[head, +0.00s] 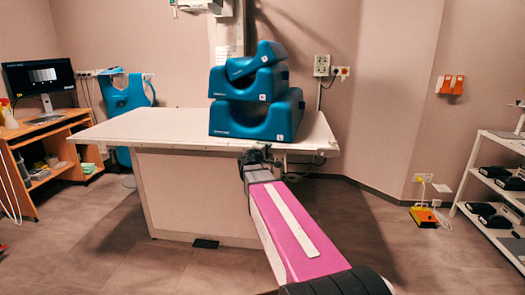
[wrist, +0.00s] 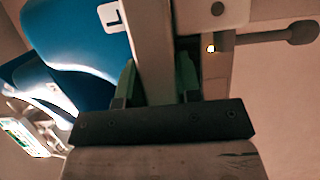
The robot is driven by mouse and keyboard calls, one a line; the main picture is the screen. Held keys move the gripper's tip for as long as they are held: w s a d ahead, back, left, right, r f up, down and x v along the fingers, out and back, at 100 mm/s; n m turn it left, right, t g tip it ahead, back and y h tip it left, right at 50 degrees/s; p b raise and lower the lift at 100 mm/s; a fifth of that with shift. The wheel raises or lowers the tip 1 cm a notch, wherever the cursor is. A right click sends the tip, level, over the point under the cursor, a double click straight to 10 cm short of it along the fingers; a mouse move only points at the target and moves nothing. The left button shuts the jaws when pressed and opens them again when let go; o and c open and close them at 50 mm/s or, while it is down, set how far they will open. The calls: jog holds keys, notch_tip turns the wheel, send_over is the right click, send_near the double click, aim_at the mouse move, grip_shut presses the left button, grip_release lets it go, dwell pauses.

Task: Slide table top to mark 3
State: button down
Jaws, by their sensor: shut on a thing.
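The white table top (head: 150,127) lies flat on a pale box-shaped base (head: 190,190) and overhangs it at the left. My gripper (head: 257,153) is at the front edge of the table top, right of its middle. In the wrist view my gripper (wrist: 156,80) has a finger on each side of a pale bar along the table's edge (wrist: 152,40) and is shut on it. My arm hides part of the front edge. I cannot make out any numbered marks in either view.
Blue foam supports (head: 257,118) are stacked on the table top above my gripper. A desk with a monitor (head: 40,77) stands at the left. A shelf rack (head: 490,185) and an orange-yellow box (head: 424,216) are at the right.

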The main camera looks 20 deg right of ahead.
jog(key=shift+a, duration=0.1)
jog(key=c, duration=0.8)
grip_release()
jog(key=shift+w, duration=0.1)
jog(key=v, duration=1.1)
